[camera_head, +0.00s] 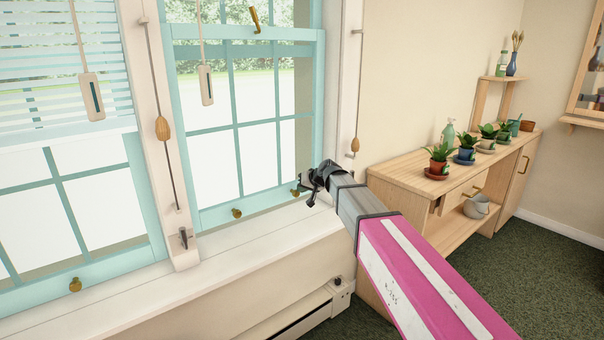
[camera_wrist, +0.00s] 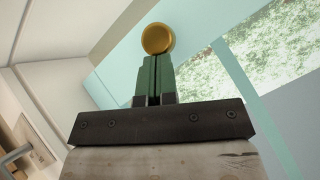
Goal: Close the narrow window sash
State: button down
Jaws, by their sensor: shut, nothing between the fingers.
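The narrow window sash (camera_head: 232,128) is a teal frame with several panes, in the middle-left of the head view. Its bottom rail runs low near the white sill; I cannot tell whether a gap lies beneath it. The rail has two brass knobs, a left one (camera_head: 237,213) and a right one (camera_head: 295,192). My gripper (camera_head: 309,190) is close to the right knob. In the wrist view my gripper's green fingers (camera_wrist: 154,68) are together and empty, with a brass knob (camera_wrist: 157,38) right at their tips. Whether they touch it is unclear.
A wider window with blinds (camera_head: 65,75) is at the left. Cords with wooden pulls (camera_head: 162,128) hang by the frames. A wooden cabinet (camera_head: 400,181) with potted plants stands right of my arm. A baseboard heater (camera_head: 315,310) is below the sill (camera_head: 125,300).

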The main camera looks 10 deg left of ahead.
jog(key=shift+f, duration=3.2)
